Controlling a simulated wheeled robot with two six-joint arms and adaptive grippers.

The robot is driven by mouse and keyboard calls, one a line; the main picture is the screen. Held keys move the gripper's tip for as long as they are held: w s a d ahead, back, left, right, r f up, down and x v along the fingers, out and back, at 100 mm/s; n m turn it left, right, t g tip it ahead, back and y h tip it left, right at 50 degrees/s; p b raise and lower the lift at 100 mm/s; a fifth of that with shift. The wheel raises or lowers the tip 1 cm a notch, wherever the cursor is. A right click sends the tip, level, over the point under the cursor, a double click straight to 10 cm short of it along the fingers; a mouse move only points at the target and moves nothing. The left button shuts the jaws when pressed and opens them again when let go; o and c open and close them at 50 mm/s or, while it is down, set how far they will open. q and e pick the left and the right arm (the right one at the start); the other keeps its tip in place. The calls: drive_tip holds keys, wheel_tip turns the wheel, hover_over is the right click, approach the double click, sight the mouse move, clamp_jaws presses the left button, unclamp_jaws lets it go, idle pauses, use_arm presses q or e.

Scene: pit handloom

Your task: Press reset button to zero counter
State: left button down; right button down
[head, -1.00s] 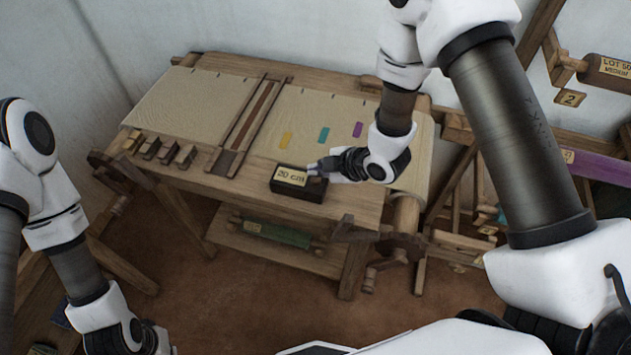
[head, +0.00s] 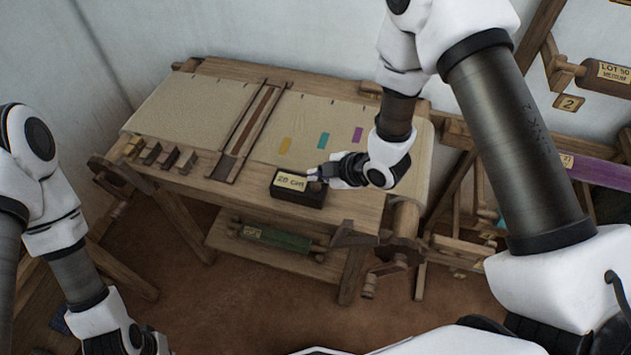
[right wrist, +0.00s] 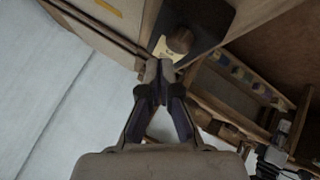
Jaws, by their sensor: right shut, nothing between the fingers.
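The counter (head: 296,196) is a small dark box with a cream label reading "20 cm", standing on the loom's front beam. My right gripper (head: 314,172) is shut and empty, its tips at the box's right end. In the right wrist view the shut tips (right wrist: 158,70) are beside a round brown button (right wrist: 180,40) on the dark counter box (right wrist: 208,18). I cannot tell whether they touch it. My left gripper (head: 135,343) is low at the left, away from the loom, and its fingers do not show clearly.
The loom (head: 215,183) carries cream cloth (head: 305,118) with yellow, teal and purple marks. Several small wooden blocks (head: 150,153) stand left of the counter. A green roll (head: 275,238) lies on the lower shelf. A rack with a purple roll (head: 605,172) stands at the right.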

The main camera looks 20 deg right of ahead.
sight(318, 185)
idle(0.3)
drive_tip(key=shift+f+b, duration=0.4)
drive_tip(key=shift+f+b, duration=0.5)
drive_tip(key=shift+f, duration=0.1)
idle(0.5)
drive_tip(key=shift+r, duration=0.1)
drive_tip(key=shift+r+p, duration=0.75)
drive_tip(key=shift+r, duration=0.15)
wheel_tip(318, 185, up, 5)
drive_tip(key=p, duration=0.3)
drive_tip(key=shift+r+p, duration=0.1)
drive_tip(key=shift+p, duration=0.3)
